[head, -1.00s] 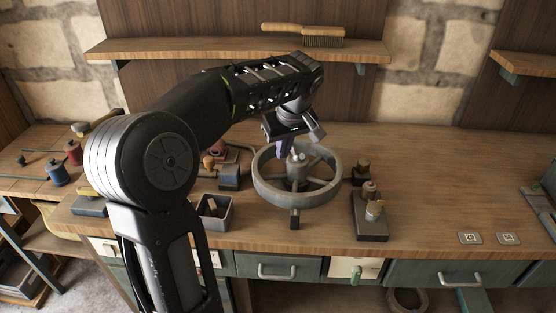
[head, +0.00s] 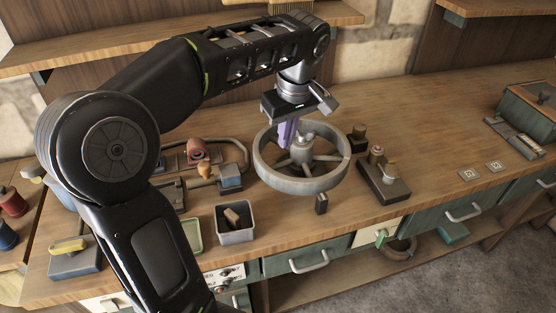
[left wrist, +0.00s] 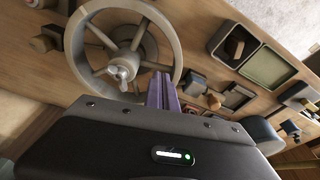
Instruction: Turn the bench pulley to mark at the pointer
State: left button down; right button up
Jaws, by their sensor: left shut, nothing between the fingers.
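The bench pulley (head: 303,184) is a large grey spoked wheel lying flat above the bench, with a hub in its middle. It also shows in the wrist view (left wrist: 80,62). A small dark block (head: 321,204), perhaps the pointer, stands by its near rim. I cannot make out a clear mark on the rim. My left gripper (head: 285,145) points down at the wheel's far left part, its purple fingers shut and empty. In the wrist view the fingers (left wrist: 162,82) overlap the rim's right side; whether they touch it I cannot tell. My right gripper is out of view.
A grey bin (head: 235,236) with a brown piece stands left of the pulley. A dark block with small knobs (head: 384,187) stands to its right. A shelf (head: 60,55) runs behind.

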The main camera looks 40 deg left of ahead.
aim_at(302, 150)
pick_arm(q)
jog(key=f, duration=0.3)
jog(key=a+f, duration=0.1)
jog(key=f, duration=0.5)
jog(key=shift+w+a+f+p, duration=0.3)
jog(key=shift+w+a+f, duration=0.1)
jog(key=shift+a+m, duration=0.35)
jog(key=shift+m, duration=0.25)
